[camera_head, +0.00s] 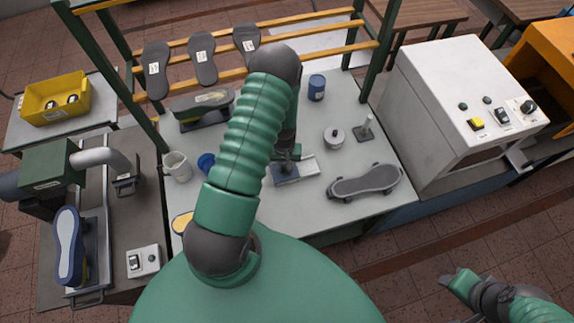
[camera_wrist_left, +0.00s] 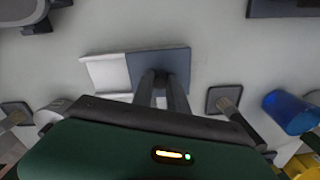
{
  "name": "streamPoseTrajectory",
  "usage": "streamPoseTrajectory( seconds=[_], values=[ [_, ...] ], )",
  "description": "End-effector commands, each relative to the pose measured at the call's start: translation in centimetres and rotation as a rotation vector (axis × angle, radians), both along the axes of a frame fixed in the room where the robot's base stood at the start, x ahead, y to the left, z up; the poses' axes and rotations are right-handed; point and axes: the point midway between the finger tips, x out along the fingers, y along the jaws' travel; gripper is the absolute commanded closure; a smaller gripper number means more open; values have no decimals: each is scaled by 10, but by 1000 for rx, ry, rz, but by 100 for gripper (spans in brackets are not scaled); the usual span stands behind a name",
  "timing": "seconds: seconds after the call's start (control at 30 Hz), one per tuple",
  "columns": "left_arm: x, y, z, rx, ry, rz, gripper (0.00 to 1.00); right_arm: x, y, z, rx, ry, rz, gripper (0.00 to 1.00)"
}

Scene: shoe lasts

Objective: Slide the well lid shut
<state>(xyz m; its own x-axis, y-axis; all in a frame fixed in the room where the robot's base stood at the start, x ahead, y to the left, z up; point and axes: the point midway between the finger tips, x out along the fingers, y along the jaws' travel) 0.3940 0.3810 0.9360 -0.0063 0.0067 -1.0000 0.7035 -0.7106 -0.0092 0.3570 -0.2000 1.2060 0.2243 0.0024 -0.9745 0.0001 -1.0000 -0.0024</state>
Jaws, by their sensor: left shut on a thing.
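The well lid (camera_head: 285,175) is a blue-grey plate on the worktable, partly behind my left arm in the head view. It also shows in the left wrist view (camera_wrist_left: 178,62). The pale well body (camera_head: 308,166) shows to the right of the lid; in the wrist view this pale part (camera_wrist_left: 107,73) lies left of the lid. My left gripper (camera_head: 287,155) points down at the lid; in the wrist view its dark fingers (camera_wrist_left: 164,82) are shut on the lid's grip, which they mostly hide. My right arm shows at the lower right, its gripper unclear (camera_head: 450,281).
A dark sole-shaped piece (camera_head: 365,182) lies to the right, with a round lidded pot (camera_head: 335,138) and a peg stand (camera_head: 365,130) behind. A blue tin (camera_head: 316,88), white mug (camera_head: 177,167) and blue cup (camera_head: 206,163) stand around. A white machine (camera_head: 455,90) borders the right.

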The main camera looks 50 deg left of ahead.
Motion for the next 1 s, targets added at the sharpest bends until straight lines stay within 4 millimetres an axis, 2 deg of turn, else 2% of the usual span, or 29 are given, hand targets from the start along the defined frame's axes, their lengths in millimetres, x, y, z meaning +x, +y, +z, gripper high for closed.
streamPoseTrajectory(
  seconds=[0.03, 0.07, 0.2, 0.5, 0.63, 0.77, 1.0],
  values=[
    [-2, 2, -1, 1, 1, 2, 100, 0, 0, 0, 0, 0, 0, 53],
    [-2, 2, -1, 1, 1, 2, 79, 0, 0, 0, 0, 0, 0, 53],
    [-2, 2, -1, -2, -1, 1, 60, 0, 0, 0, 0, 0, 0, 53],
    [0, 0, -1, -4, -1, -1, 59, 0, 0, -1, 0, 0, 0, 53],
    [2, -1, 11, -1, -4, -1, 59, 0, 0, -5, 0, 0, 0, 53],
    [2, 0, 40, 3, -8, -1, 59, 0, 0, -14, 0, 0, 0, 53],
    [-1, 4, 110, -2, -11, 0, 59, 0, 0, -29, 0, 0, 0, 53]
  ],
)
